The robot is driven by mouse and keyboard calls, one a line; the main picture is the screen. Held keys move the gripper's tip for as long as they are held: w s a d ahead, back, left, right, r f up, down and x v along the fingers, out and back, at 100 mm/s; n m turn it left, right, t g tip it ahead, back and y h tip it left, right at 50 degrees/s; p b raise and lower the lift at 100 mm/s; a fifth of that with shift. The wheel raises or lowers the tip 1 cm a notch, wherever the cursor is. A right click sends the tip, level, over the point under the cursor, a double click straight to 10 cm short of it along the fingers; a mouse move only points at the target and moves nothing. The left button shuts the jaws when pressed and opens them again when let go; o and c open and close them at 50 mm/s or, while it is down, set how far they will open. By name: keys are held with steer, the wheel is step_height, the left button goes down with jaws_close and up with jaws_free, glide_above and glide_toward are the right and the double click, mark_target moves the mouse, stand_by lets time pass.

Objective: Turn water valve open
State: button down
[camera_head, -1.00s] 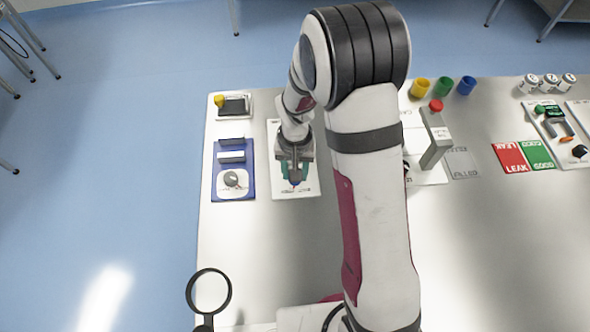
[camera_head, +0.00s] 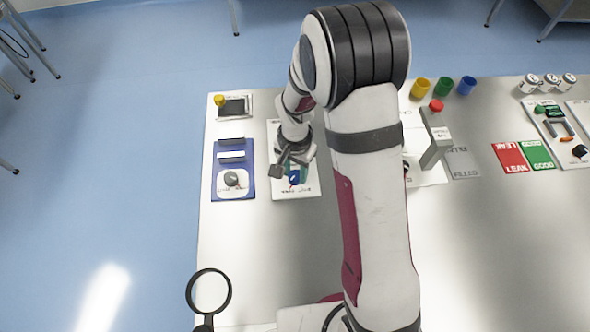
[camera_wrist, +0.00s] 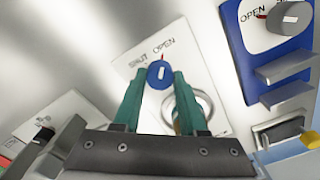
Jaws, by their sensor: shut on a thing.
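The water valve is a blue round knob (camera_wrist: 160,74) with a white mark, on a white panel (camera_wrist: 197,66) lettered SHUT and OPEN with a small red pointer. In the head view the blue knob (camera_head: 294,177) shows at the lower part of its white panel (camera_head: 308,190). My gripper (camera_wrist: 160,80) has its green fingers on either side of the knob and is shut on it. In the head view my gripper (camera_head: 293,172) is turned at the wrist and partly covers the panel. A metal ring on the panel sits behind the fingers in the wrist view.
A blue panel (camera_head: 219,180) with a grey knob (camera_head: 231,179) stands just left of the valve panel. A grey post with a red button (camera_head: 436,105) and several coloured cups are to the right. A magnifier (camera_head: 209,291) stands at the front left.

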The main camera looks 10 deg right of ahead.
mark_target(295, 176)
steer(key=shift+c, duration=2.3)
jaws_free()
steer(key=shift+r, duration=0.1)
step_height(295, 176, up, 16)
steer(key=shift+f, duration=0.2)
steer(key=shift+s, duration=0.1)
steer(key=s+d+r+y, duration=0.1)
steer(key=s, duration=1)
steer(key=s+d+r+n, duration=0.1)
steer(key=s+r, duration=0.1)
steer(key=s, duration=0.9)
steer(key=shift+s+d+r+n+y, duration=0.15)
steer(key=shift+s+d+n+y, duration=0.15)
steer(key=shift+s+y, duration=0.1)
